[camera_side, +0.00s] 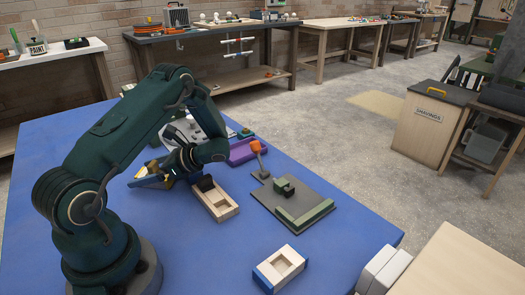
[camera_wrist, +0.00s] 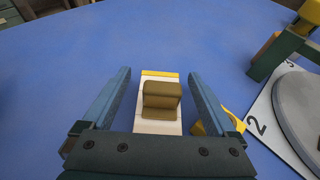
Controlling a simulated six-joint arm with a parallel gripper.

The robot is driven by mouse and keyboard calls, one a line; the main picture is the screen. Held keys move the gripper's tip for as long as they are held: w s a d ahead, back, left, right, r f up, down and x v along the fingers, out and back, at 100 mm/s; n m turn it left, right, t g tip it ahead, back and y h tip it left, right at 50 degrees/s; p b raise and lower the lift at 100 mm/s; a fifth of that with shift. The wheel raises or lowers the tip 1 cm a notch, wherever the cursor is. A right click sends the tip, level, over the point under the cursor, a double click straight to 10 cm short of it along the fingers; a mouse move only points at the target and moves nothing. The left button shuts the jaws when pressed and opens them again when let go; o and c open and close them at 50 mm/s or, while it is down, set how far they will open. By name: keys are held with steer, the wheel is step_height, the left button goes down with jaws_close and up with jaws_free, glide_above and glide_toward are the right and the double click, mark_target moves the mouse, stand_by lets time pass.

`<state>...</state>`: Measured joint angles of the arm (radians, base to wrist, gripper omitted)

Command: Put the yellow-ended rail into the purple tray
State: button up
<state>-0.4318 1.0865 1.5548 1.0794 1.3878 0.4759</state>
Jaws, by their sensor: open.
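The yellow-ended rail (camera_wrist: 148,126) lies between my fingers in the wrist view. It is a pale piece with a yellow strip at its far end and a brown raised block on top. My gripper (camera_wrist: 159,75) is open, with one blue finger on each side of the rail and a gap on both sides. In the side view my gripper (camera_side: 152,181) is low over the blue table, and it hides most of the rail there. The purple tray (camera_side: 240,154) stands behind and to the right of my gripper; it is partly hidden by my arm.
A wooden recessed block (camera_side: 222,213) is close to the right of my gripper. A blue-ended block (camera_side: 265,277) lies in front. A numbered plate (camera_wrist: 262,122) with a disc is close at right.

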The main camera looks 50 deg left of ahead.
steer(key=shift+s+a+f, duration=0.3)
steer(key=shift+s+a, duration=0.15)
jaws_close()
steer(key=shift+r, duration=0.1)
